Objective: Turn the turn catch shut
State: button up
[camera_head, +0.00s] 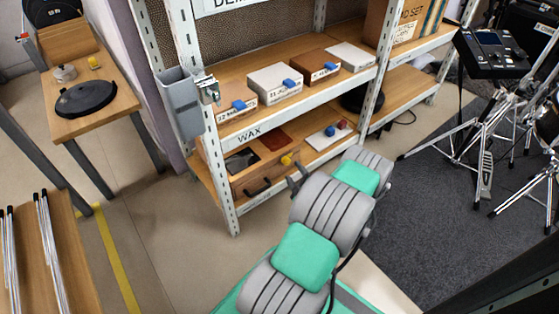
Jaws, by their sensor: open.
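A small wooden drawer box (240,186) stands on the lower shelf, with a black pull handle (258,188) on its front. A yellow knob (287,160) at the box's upper right front edge looks like the turn catch; it is too small to tell which way it is turned. My gripper (293,180) is just right of the box and close to the yellow knob. Its dark fingers are open and partly hidden behind my grey and green arm. I see nothing between them, and cannot tell whether they touch the knob.
The upper shelf (231,127) overhangs the box and carries several small boxes with blue pieces. A white shelf post (222,170) stands left of the drawer box. A white board (327,137) with small knobs lies to the right. Floor (170,230) is clear at front left.

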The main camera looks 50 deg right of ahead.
aim_at(287, 163)
jog(key=x, duration=0.2)
jog(key=b+x, duration=0.1)
jog(key=x, duration=0.1)
jog(key=b+x, duration=0.1)
jog(key=x, duration=0.1)
jog(key=shift+w+a+f, duration=0.15)
jog(key=shift+w+a, duration=0.05)
jog(key=shift+w, duration=0.05)
jog(key=shift+w+d, duration=0.35)
jog(key=shift+w, duration=0.1)
jog(key=shift+c, duration=0.4)
grip_shut()
